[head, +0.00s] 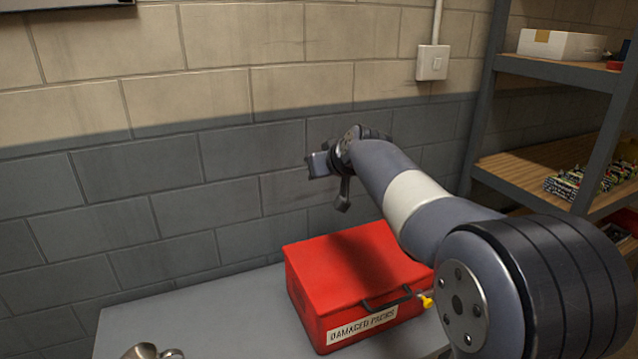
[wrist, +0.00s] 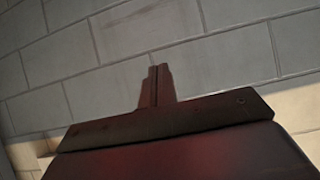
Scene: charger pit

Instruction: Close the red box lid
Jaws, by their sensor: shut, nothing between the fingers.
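The red box (head: 350,275), labelled "DAMAGED PACKS", stands on a grey bench top in the head view. Its lid (head: 350,258) lies flat over the top and looks shut, with no gap that I can make out. A dark handle (head: 387,300) is at the front, with a small yellow piece (head: 426,301) beside it. My gripper (head: 343,206) is above the rear of the lid, apart from it, and points down. In the wrist view its fingers (wrist: 157,70) are together and empty. My arm hides the box's right side.
The grey bench (head: 215,310) is clear left of the box, except for a metallic object (head: 150,352) at the front edge. A block wall (head: 210,180) stands close behind. Shelving (head: 540,165) with a white box (head: 560,45) stands at the right.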

